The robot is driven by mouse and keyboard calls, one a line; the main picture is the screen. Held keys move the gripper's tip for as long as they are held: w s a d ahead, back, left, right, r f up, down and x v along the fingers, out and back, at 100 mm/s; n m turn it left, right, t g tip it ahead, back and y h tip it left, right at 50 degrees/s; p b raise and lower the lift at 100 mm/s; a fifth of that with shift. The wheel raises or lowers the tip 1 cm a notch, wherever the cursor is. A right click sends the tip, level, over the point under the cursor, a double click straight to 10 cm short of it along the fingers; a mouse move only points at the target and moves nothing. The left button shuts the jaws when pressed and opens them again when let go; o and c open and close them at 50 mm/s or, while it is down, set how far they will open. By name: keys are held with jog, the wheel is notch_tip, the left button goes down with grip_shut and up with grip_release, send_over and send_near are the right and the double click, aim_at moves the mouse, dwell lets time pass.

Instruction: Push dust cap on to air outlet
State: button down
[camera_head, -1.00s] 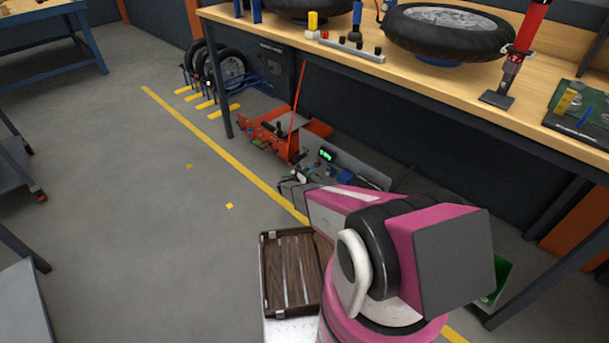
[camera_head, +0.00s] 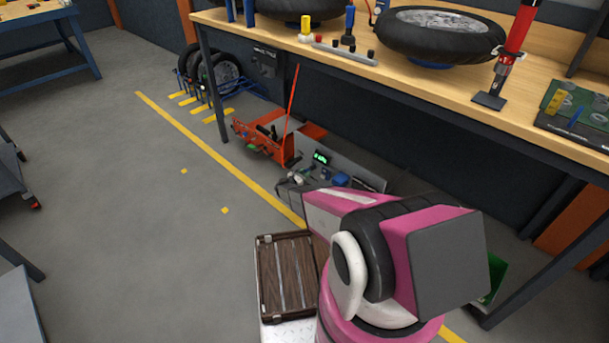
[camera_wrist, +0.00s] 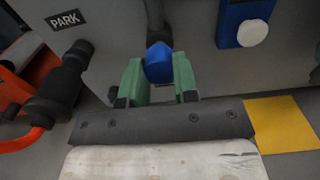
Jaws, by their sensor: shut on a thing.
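In the wrist view, my gripper (camera_wrist: 158,76) has two green fingers shut on a small blue dust cap (camera_wrist: 159,62). The cap sits between the fingertips, in front of a grey panel (camera_wrist: 115,45). A dark, tube-like part (camera_wrist: 155,18), perhaps the air outlet, stands right behind and above the cap. I cannot tell whether cap and tube touch. In the head view, my pink arm reaches towards the low grey panel (camera_head: 358,178) under the bench; the cap cannot be made out there.
A black fitting (camera_wrist: 62,82) on an orange hose is left of my gripper, below a PARK label (camera_wrist: 66,20). A blue block with a white knob (camera_wrist: 252,33) is at right. In the head view, an orange unit (camera_head: 262,140) stands beside the panel, under the workbench (camera_head: 450,85).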

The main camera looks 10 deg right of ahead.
jog(key=shift+w+d, duration=0.4)
jog(key=shift+d, duration=0.1)
dwell(0.5)
jog(key=c, duration=0.8)
grip_release()
jog(key=v, duration=1.1)
jog(key=s+d+r+m+g+y, duration=0.2)
jog(key=s+d+r+m+g, duration=0.3)
jog(key=s+r+m, duration=0.3)
jog(key=s+d+r+m+g+y, duration=0.2)
jog(key=s+d+r+m+g, duration=0.4)
jog(key=r, duration=0.5)
jog(key=s+a+r+m+y, duration=0.3)
jog(key=s+r+m+y, duration=0.2)
jog(key=s+r, duration=0.4)
jog(key=s+a+r+m+y, duration=0.3)
jog(key=s+r+m+y, duration=0.2)
jog(key=s+r, duration=0.4)
jog(key=shift+s+r+m+y, duration=0.25)
jog(key=shift+s+m, duration=0.35)
jog(key=shift+s, duration=0.35)
